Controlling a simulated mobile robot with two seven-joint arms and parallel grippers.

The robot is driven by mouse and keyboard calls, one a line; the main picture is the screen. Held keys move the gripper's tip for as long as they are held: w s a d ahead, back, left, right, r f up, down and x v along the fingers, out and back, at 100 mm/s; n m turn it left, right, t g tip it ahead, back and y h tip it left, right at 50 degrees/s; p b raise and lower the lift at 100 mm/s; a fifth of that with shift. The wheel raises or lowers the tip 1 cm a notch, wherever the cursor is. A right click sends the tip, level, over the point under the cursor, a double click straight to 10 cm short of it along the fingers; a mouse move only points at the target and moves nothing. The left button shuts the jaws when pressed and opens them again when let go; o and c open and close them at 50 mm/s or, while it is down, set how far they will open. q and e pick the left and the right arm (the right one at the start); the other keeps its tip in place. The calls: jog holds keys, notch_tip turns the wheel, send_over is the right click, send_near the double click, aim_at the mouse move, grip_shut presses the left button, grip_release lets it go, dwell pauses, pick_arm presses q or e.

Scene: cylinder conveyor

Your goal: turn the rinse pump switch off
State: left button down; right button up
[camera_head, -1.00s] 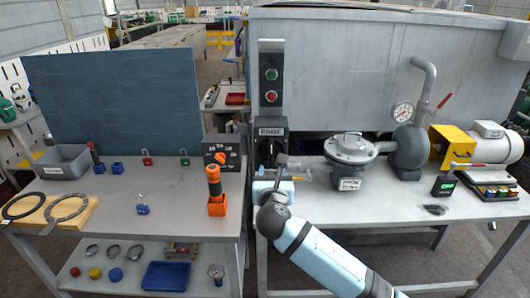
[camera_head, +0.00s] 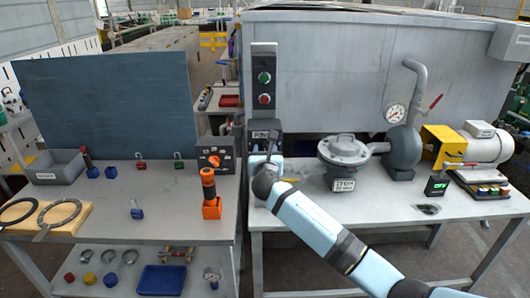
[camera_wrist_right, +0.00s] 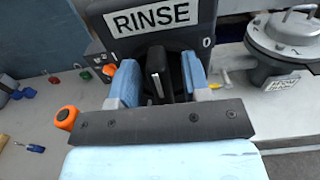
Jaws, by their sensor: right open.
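The rinse switch is a dark box labelled RINSE (camera_wrist_right: 158,18), with a black rotary handle (camera_wrist_right: 157,72) in the right wrist view. The gripper (camera_head: 266,160) shows only partly in the head view. A "0" mark shows at the box's right edge. My left gripper is not in view.
A green and a red button (camera_head: 264,88) sit above the switch. A grey pump body (camera_head: 343,150) stands to the right, with a gauge (camera_head: 396,113) behind it. An orange-handled tool (camera_head: 209,188) and a dial box (camera_head: 215,155) are on the left table.

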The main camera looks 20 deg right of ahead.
jog(key=shift+c, duration=0.2)
grip_shut()
